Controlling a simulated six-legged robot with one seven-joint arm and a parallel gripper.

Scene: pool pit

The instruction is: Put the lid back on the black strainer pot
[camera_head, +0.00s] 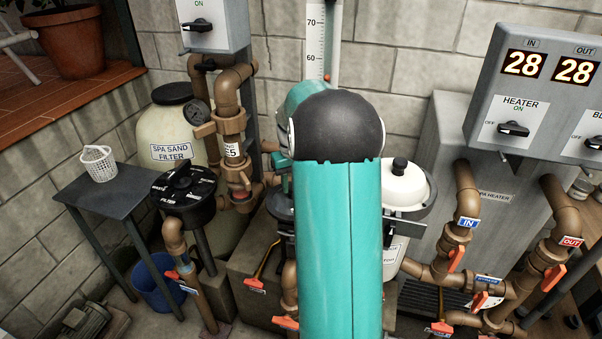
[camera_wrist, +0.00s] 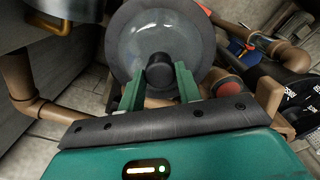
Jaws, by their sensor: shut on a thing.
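In the wrist view, my gripper (camera_wrist: 160,78) has its two green fingers closed on the black knob of a round, see-through grey lid (camera_wrist: 135,40). The lid fills the upper middle of that view. I cannot tell whether it touches anything beneath it. In the head view, my teal arm hides the gripper and the lid. A dark rounded pot (camera_head: 279,205), likely the black strainer pot, shows only in part at the left edge of my arm. Its opening is hidden.
A white pot with a black-knobbed lid (camera_head: 405,185) stands just right of my arm. Brown pipes with orange valves (camera_head: 455,258) run at right. A black filter valve (camera_head: 183,187) and a small table (camera_head: 120,197) with a white basket (camera_head: 98,164) stand at left.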

